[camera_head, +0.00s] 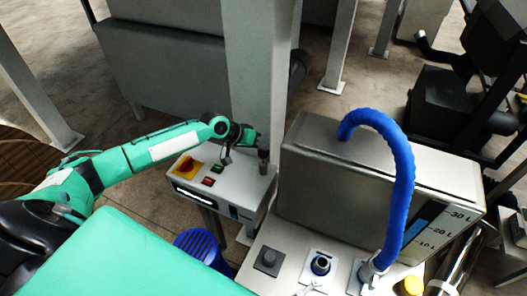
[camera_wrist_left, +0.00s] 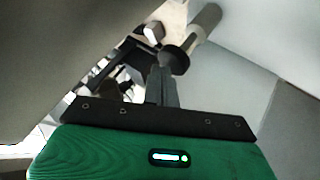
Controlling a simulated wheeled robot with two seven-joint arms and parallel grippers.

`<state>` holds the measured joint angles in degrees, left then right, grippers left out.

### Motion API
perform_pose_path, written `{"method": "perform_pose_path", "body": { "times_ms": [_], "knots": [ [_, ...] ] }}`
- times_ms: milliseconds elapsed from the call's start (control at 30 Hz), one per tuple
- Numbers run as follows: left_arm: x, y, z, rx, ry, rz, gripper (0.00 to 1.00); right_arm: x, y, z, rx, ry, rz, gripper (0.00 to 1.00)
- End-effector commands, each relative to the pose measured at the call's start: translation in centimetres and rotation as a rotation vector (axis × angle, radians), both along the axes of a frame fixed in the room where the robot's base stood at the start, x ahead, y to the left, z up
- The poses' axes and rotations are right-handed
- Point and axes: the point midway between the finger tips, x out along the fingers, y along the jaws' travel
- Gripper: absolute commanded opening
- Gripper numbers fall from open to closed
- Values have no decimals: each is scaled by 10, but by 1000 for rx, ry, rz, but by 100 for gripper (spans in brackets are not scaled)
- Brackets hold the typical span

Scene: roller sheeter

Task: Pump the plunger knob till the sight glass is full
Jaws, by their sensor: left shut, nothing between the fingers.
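My left gripper (camera_head: 258,143) is shut and empty at the far right end of the control box. A grey upright cylinder (camera_head: 264,162) stands there, close beside the fingertips. In the left wrist view, the shut fingers (camera_wrist_left: 162,82) reach up to a dark round disc (camera_wrist_left: 175,60) on a grey shaft (camera_wrist_left: 205,20), which looks like the plunger knob. I cannot tell whether they touch. My right gripper is not in view.
The control box (camera_head: 212,196) carries a red-and-yellow rotary switch (camera_head: 188,165) and small buttons. A grey tank (camera_head: 340,180) with a blue hose (camera_head: 405,170) and a litre scale (camera_head: 430,232) stands to the right. A pale post (camera_head: 255,70) rises behind my gripper.

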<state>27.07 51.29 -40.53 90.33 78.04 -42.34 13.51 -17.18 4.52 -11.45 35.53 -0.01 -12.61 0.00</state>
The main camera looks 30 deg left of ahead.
Motion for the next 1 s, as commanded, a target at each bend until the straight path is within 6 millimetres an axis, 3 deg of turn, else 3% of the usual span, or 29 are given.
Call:
{"method": "perform_pose_path", "body": {
  "times_ms": [1000],
  "knots": [
    [-1, 0, -14, 0, 2, -1, 0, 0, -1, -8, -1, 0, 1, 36]
  ]
}}
